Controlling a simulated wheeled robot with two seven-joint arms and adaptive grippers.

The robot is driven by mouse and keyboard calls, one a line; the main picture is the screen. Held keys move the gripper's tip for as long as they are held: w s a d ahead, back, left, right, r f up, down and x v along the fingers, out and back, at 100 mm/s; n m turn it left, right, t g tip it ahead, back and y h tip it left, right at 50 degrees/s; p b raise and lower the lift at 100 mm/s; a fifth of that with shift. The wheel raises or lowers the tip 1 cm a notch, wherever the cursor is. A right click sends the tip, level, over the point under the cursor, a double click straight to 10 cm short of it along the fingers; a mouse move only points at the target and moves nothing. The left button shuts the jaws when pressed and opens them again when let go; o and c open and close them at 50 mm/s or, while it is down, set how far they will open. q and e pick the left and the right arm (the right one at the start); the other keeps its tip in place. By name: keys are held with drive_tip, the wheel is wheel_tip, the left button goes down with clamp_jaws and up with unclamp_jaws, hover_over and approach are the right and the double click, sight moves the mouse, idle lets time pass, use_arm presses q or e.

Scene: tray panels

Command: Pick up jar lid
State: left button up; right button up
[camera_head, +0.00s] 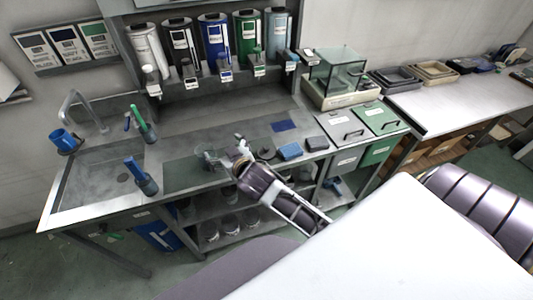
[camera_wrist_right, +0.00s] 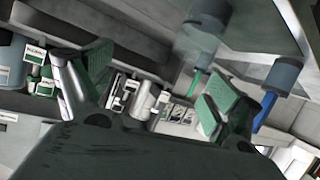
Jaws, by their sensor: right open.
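My right gripper (camera_head: 240,147) is over the middle of the steel counter, and its fingers look small and partly merged with what lies behind them. In the right wrist view my right gripper (camera_wrist_right: 158,92) is open, with green pads on both fingers and nothing clearly held between them. A clear glass jar (camera_head: 207,158) stands on the dark mat just left of the gripper. A dark round thing (camera_head: 266,147) shows just right of the gripper; I cannot tell whether it is the jar lid. My left gripper is not in view.
A sink (camera_head: 100,178) with brushes is at left. Several dispensers (camera_head: 215,42) line the back. A glass case (camera_head: 337,72) stands at back right.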

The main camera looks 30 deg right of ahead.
drive_tip(key=w+a+r+n+t+y, duration=0.1)
drive_tip(key=a+r+n+t+y, duration=0.3)
drive_tip(key=a+r, duration=0.4)
drive_tip(key=w+a+r+n+t+y, duration=0.1)
drive_tip(key=w+a+r+n+y, duration=0.15)
drive_tip(key=a+r+y, duration=0.55)
drive_tip(key=s+a+n+g+y, duration=0.7)
drive_tip(key=s+a+n+g, duration=0.25)
drive_tip(key=n+g, duration=0.6)
drive_tip(key=d+f+n+g+h, duration=0.2)
drive_tip(key=d+f+g+h, duration=0.1)
drive_tip(key=d+f+h, duration=0.95)
drive_tip(key=w+d+m+h, duration=0.3)
drive_tip(key=d+h, duration=0.2)
drive_tip(key=d, duration=0.8)
drive_tip(key=w+d+m+h, duration=0.3)
drive_tip(key=d+h, duration=0.1)
drive_tip(key=d, duration=0.9)
drive_tip(key=shift+w+d+f+h, duration=0.2)
drive_tip(key=shift+w+f+h, duration=0.15)
drive_tip(key=shift+w+f, duration=0.1)
drive_tip(key=shift+t, duration=0.25)
